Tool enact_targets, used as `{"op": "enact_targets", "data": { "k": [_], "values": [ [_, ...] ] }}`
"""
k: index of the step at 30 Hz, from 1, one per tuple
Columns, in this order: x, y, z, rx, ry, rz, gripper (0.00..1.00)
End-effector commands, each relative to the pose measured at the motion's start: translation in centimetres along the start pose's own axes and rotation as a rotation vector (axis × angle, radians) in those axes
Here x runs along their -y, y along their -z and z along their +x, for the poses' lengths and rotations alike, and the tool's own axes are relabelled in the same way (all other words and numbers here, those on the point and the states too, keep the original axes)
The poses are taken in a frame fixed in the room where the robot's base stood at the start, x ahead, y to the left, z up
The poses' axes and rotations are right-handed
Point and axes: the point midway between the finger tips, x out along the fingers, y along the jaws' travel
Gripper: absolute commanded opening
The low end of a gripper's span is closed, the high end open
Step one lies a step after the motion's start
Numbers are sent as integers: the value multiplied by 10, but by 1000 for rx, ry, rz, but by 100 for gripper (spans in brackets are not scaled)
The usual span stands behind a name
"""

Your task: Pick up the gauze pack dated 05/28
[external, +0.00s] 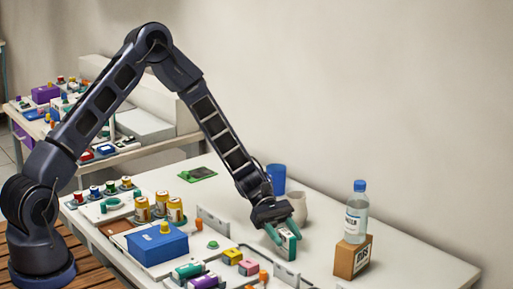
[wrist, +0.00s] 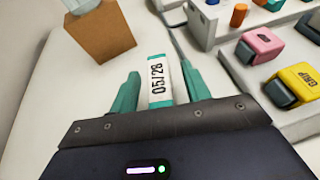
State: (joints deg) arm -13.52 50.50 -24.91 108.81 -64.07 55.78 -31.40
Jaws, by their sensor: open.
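The gauze pack (wrist: 158,80) is white with teal ends and the dark print "05/28". In the wrist view it lies between the two teal fingers of my gripper (wrist: 157,90), with a narrow gap visible on the finger sides. In the external view my gripper (external: 285,232) points down at the white table, and the pack (external: 288,244) shows at its fingertips. My gripper is open around the pack. Whether the pack touches the table is hard to tell.
A cardboard box (external: 351,257) with a water bottle (external: 356,214) stands to the right. A pink block (wrist: 262,45) and a yellow block (wrist: 298,83) sit in a white tray beside my gripper. A blue cup (external: 276,178) and a beige cup (external: 297,205) stand behind.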

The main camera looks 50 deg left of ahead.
Motion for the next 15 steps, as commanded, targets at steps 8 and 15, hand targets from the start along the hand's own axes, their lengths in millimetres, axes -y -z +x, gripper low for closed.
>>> {"op": "enact_targets", "data": {
  "k": [8,15],
  "values": [
    [0,0,22,-1,-1,1,47],
    [0,0,22,-1,-1,1,26]
  ]
}}
